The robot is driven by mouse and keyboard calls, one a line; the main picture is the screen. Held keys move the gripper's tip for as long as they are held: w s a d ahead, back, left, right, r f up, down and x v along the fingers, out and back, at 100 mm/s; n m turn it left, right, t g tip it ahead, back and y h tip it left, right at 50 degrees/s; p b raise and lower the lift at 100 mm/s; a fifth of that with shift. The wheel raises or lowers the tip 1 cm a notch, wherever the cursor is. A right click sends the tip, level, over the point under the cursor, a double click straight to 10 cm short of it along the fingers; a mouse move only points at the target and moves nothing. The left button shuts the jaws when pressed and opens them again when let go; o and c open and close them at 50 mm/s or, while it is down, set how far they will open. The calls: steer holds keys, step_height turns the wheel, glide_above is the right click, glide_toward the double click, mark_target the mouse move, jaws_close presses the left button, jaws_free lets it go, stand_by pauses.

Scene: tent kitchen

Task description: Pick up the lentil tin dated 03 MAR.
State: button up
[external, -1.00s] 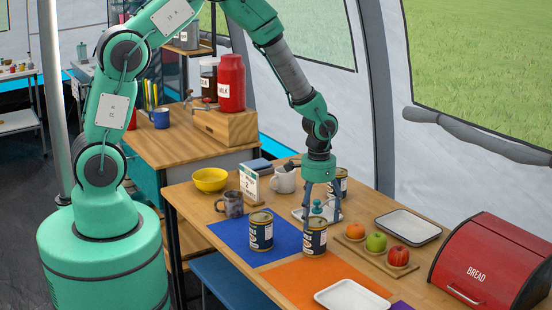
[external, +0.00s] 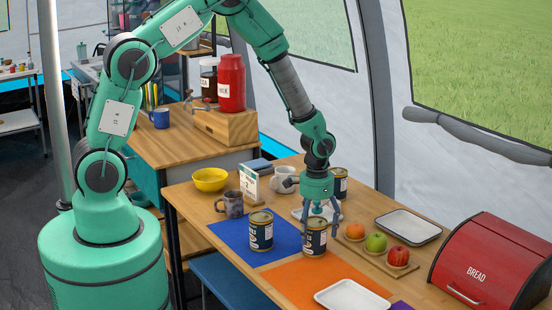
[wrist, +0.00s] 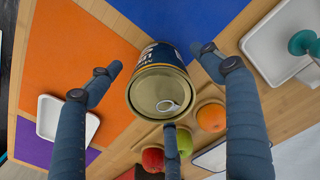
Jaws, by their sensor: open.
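My gripper (external: 319,231) is open, pointing down over a dark-labelled tin (external: 315,243) near where the blue and orange mats meet. In the wrist view this tin (wrist: 160,92) stands between my spread fingers, its ring-pull lid facing the camera. Gaps show on both sides; a third finger is close to the lid's near rim. A second similar tin (external: 261,231) stands on the blue mat to the left. A third tin (external: 341,180) stands behind my gripper, partly hidden. No date on any tin is readable.
The blue mat (external: 233,234) and orange mat (external: 290,284) lie on the table. A fruit board (external: 375,259), white tray (external: 350,297), mug (external: 231,205), date sign (external: 250,186) and red bread bin (external: 490,265) stand around. A green-knobbed item (wrist: 303,43) on a white tray is close by.

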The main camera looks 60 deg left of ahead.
steer(key=shift+f, duration=0.6)
steer(key=c, duration=1.8)
steer(key=shift+c, duration=0.2)
steer(key=shift+r, duration=0.1)
steer(key=shift+r+p, duration=1.05)
steer(key=shift+r, duration=3.9)
